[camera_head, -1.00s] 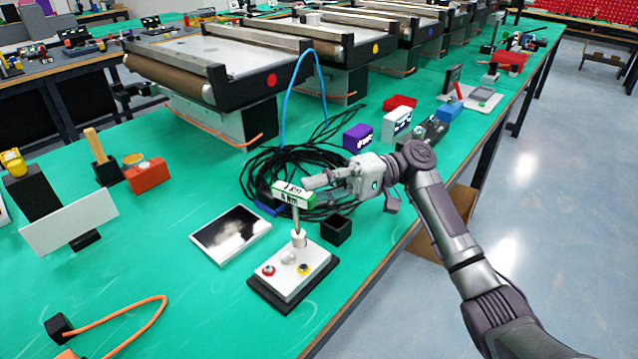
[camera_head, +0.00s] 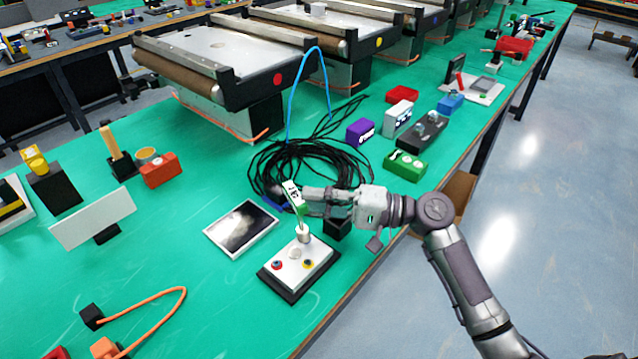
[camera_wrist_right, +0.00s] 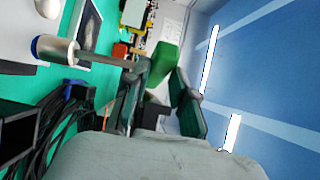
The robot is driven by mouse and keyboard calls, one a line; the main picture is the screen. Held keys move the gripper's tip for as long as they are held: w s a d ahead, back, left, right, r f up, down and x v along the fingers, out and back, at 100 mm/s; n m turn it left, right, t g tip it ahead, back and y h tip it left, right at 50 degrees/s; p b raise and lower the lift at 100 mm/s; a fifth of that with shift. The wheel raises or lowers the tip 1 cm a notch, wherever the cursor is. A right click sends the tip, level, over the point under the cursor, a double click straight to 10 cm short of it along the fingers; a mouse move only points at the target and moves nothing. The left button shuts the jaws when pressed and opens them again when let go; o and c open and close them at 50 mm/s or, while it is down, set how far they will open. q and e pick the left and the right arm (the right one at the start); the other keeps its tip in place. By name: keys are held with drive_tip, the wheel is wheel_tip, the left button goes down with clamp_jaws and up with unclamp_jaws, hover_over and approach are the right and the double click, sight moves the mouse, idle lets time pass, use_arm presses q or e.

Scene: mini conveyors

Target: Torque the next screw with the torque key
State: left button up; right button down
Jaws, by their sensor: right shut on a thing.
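The torque key (camera_head: 296,197) has a green-and-white labelled handle and a thin shaft pointing down. My right gripper (camera_head: 308,198) is shut on the handle, which shows as a green block (camera_wrist_right: 166,60) between the fingers in the right wrist view. The shaft's lower end meets a metal post (camera_head: 303,234) at the back of the white screw plate (camera_head: 292,276), which has a black base. The exact seating cannot be told. A red-ringed screw (camera_head: 276,265), a yellow-ringed screw (camera_head: 307,264) and a pale round one (camera_head: 295,253) sit on the plate. My left gripper is out of view.
Coiled black cables (camera_head: 300,160) lie behind my gripper. A black open box (camera_head: 338,227) is right of the plate, and a dark picture tablet (camera_head: 241,228) is left of it. A green box (camera_head: 405,165) lies behind my right arm.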

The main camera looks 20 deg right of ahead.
sight(305, 213)
drive_tip(key=m+t+h+p, duration=0.3)
drive_tip(key=s+a+m+t+h+p, duration=0.1)
drive_tip(key=m+t+h+p, duration=0.2)
drive_tip(key=h+p, duration=0.1)
drive_tip(key=s+a+m+t+h+p, duration=0.1)
drive_tip(key=m+t+h+p, duration=0.2)
drive_tip(key=p, duration=0.1)
drive_tip(key=shift+s+a+m+t+h, duration=0.1)
drive_tip(key=shift+s+m+t+h, duration=0.15)
drive_tip(key=shift+m+t+h, duration=0.15)
drive_tip(key=shift+s+a+f+m+t+h, duration=0.15)
drive_tip(key=shift+m+t+h, duration=0.15)
drive_tip(key=shift+m+h, duration=0.6)
drive_tip(key=shift+s+f+m+h, duration=0.1)
drive_tip(key=shift+m+h, duration=0.1)
drive_tip(key=shift+h, duration=0.45)
drive_tip(key=shift+s+f+m+h, duration=0.1)
drive_tip(key=shift+m+h, duration=0.1)
drive_tip(key=shift+h, duration=0.45)
drive_tip(key=shift+r+p, duration=0.15)
drive_tip(key=shift+p, duration=0.2)
